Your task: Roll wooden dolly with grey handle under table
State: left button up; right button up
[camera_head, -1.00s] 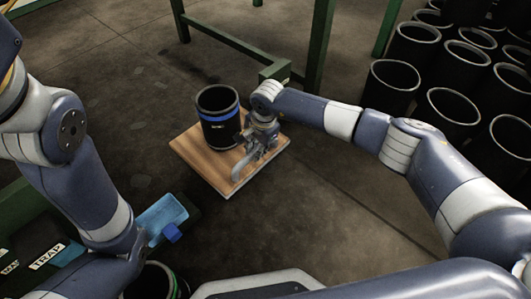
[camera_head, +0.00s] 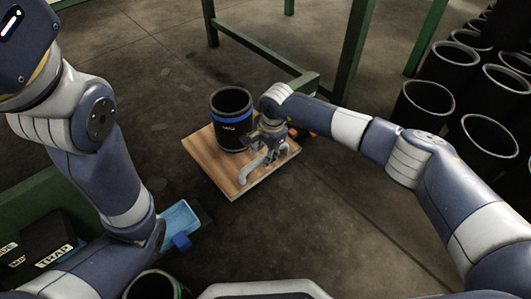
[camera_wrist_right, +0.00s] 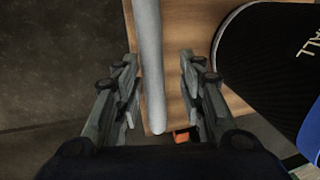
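The wooden dolly (camera_head: 205,152) is a flat square board on the floor, and a black sleeve with a blue band (camera_head: 231,118) stands upright on it. Its grey handle (camera_head: 250,168) is partly covered by my right gripper (camera_head: 270,158). In the right wrist view the handle (camera_wrist_right: 150,70) runs between the two fingers of my right gripper (camera_wrist_right: 158,95). A gap shows on the right side of the handle, so the fingers are open around it. The board (camera_wrist_right: 192,20) lies below. My left arm reaches down at the left; its gripper is not visible.
The green table frame (camera_head: 350,55) stands just behind the dolly, with open floor between its legs. Several black sleeves (camera_head: 424,105) stand at the right. A green crate (camera_head: 45,200) with dark boxes and a blue item (camera_head: 178,218) are at the lower left.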

notch_tip(320, 180, up, 12)
jog(key=s+d, duration=0.1)
jog(key=s, duration=0.1)
jog(key=shift+d, duration=0.25)
jog(key=shift+f, duration=0.15)
dwell(0.5)
